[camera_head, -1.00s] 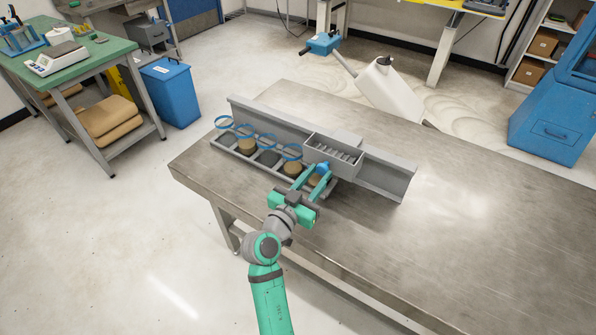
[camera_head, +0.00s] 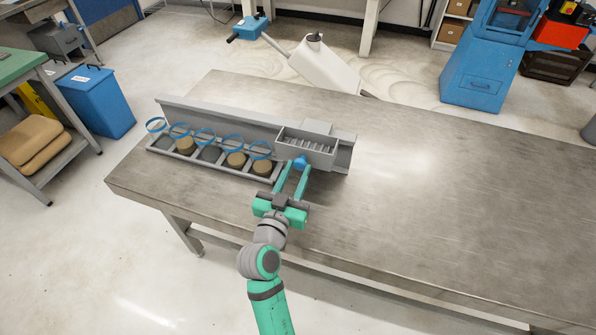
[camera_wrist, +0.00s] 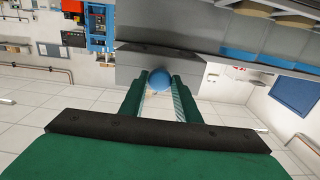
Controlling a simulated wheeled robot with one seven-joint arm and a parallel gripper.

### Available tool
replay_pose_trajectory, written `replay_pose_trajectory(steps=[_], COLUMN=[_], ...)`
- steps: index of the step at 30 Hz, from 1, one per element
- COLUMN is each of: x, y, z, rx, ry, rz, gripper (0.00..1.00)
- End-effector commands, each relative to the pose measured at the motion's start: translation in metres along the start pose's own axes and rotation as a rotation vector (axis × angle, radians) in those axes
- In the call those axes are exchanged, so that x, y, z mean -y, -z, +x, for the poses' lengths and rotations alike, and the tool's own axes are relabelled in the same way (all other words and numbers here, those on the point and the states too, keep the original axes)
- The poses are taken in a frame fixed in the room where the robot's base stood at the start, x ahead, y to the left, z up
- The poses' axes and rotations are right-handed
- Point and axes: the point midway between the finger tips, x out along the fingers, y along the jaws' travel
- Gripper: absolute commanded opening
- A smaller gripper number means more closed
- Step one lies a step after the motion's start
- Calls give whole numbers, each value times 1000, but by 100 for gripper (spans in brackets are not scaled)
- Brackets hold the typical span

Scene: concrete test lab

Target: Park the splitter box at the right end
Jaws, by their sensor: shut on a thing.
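The splitter box (camera_head: 318,155) is a grey open-topped box with slats inside, mounted on a long grey rail (camera_head: 225,118). It stands near the rail's right end, with a short length of rail showing to its right. A blue knob (camera_head: 300,163) sticks out of its front. My gripper (camera_head: 296,170) is shut on the knob from the front side. In the wrist view the knob (camera_wrist: 159,77) sits between both fingers, before a grey face.
Left of the box, a grey rack (camera_head: 200,165) holds several cups with brown or dark contents under blue rings (camera_head: 233,141). The metal table (camera_head: 440,190) is clear to the right. A white jug-like container (camera_head: 325,65) stands behind the table.

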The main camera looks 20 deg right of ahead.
Motion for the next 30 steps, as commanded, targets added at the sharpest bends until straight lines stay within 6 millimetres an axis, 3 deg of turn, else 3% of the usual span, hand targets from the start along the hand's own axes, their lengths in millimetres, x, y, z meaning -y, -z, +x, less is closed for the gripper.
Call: replay_pose_trajectory(steps=[4, 5, 7, 19, 30], x=[-7, -8, -8, -4, -4], y=[-1, -1, -1, -1, -1], z=[1, 1, 1, -6, -70], rx=[3, 3, 4, 3, 3], ry=[-16, -17, -17, -9, -9], rz=[-3, -3, -3, -2, -3], gripper=[0, 34, 48, 48, 48])
